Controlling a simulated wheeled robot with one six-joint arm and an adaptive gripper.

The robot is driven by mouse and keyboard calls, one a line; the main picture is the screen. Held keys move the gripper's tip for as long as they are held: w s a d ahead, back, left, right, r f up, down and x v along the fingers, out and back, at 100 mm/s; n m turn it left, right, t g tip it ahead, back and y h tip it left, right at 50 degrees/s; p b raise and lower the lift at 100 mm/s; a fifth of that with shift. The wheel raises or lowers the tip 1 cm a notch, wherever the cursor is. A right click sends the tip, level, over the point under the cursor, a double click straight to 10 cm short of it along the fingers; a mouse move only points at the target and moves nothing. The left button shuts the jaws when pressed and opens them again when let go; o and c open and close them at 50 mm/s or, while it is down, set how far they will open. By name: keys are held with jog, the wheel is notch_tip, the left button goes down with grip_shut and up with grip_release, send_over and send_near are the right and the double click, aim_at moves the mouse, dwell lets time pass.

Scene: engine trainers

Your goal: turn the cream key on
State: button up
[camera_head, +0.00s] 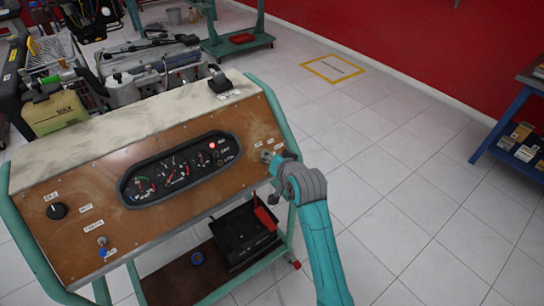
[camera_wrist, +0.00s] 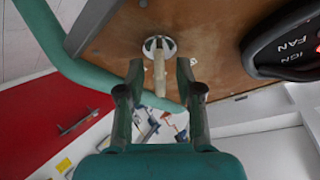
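The cream key (camera_wrist: 159,75) sticks out of a round metal lock (camera_wrist: 152,45) on the brown panel in the wrist view. My gripper (camera_wrist: 160,78) is open, with one finger on each side of the key and a gap showing on both sides. In the head view my gripper (camera_head: 274,160) is at the right end of the brown panel (camera_head: 90,178) and largely hides the key and lock. A red lamp (camera_head: 212,145) glows on the black gauge cluster (camera_head: 180,168).
A black knob (camera_head: 57,211) and a small switch with blue below it (camera_head: 102,241) sit on the panel's left. A black lever (camera_head: 219,86) stands on top. A teal frame tube (camera_wrist: 60,50) runs near the lock. Tiled floor (camera_head: 390,190) to the right is clear.

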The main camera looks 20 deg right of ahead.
jog(key=v, duration=1.1)
jog(key=shift+s, duration=0.2)
jog(key=shift+r, duration=0.1)
jog(key=s+f+n, duration=0.1)
jog(key=s+f, duration=0.5)
jog(key=s, duration=0.3)
jog(key=s+f+n, duration=0.1)
jog(key=s+f, duration=0.6)
jog(key=s, duration=0.3)
jog(key=s+r+n+t, duration=0.1)
jog(key=s+r, duration=0.1)
jog(key=s, duration=1)
jog(key=s+r+n+t, duration=0.1)
jog(key=s+r+n, duration=0.1)
jog(key=s, duration=1)
jog(key=shift+a+r+n+h, duration=0.3)
jog(key=shift+a+r+h, duration=0.1)
